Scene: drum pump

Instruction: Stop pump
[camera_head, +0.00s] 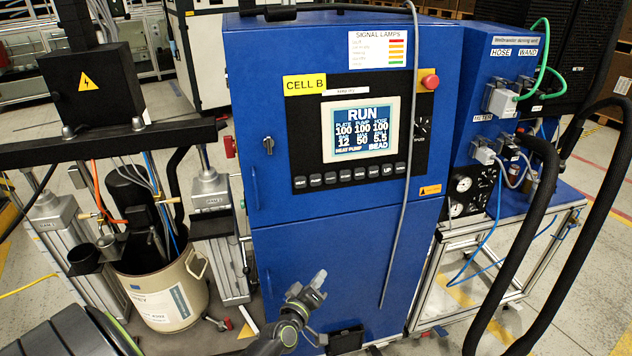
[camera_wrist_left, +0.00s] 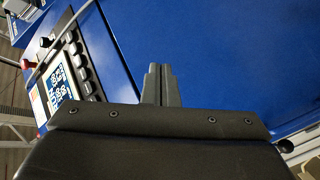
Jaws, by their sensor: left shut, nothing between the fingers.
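The blue pump cabinet (camera_head: 345,215) stands in the middle of the head view. Its screen (camera_head: 361,129) reads RUN, with PLATE 100, PUMP 100 and HOSE 100. A row of dark buttons (camera_head: 350,176) lies below the screen, one labelled UP. A red mushroom button (camera_head: 430,81) sits at the panel's upper right. My left gripper (camera_head: 317,281) is in front of the lower cabinet door, below the buttons, shut and empty. In the left wrist view the closed fingers (camera_wrist_left: 160,84) show against the blue door, with the screen (camera_wrist_left: 61,92) at left. My right gripper is not in view.
A drum (camera_head: 165,290) with the pump stands at left between the ram columns. A grey cable (camera_head: 399,160) hangs down the cabinet front. Thick black hoses (camera_head: 540,215) loop at right beside the blue hose unit (camera_head: 500,65). A rotary handle (camera_head: 268,145) is on the cabinet's left side.

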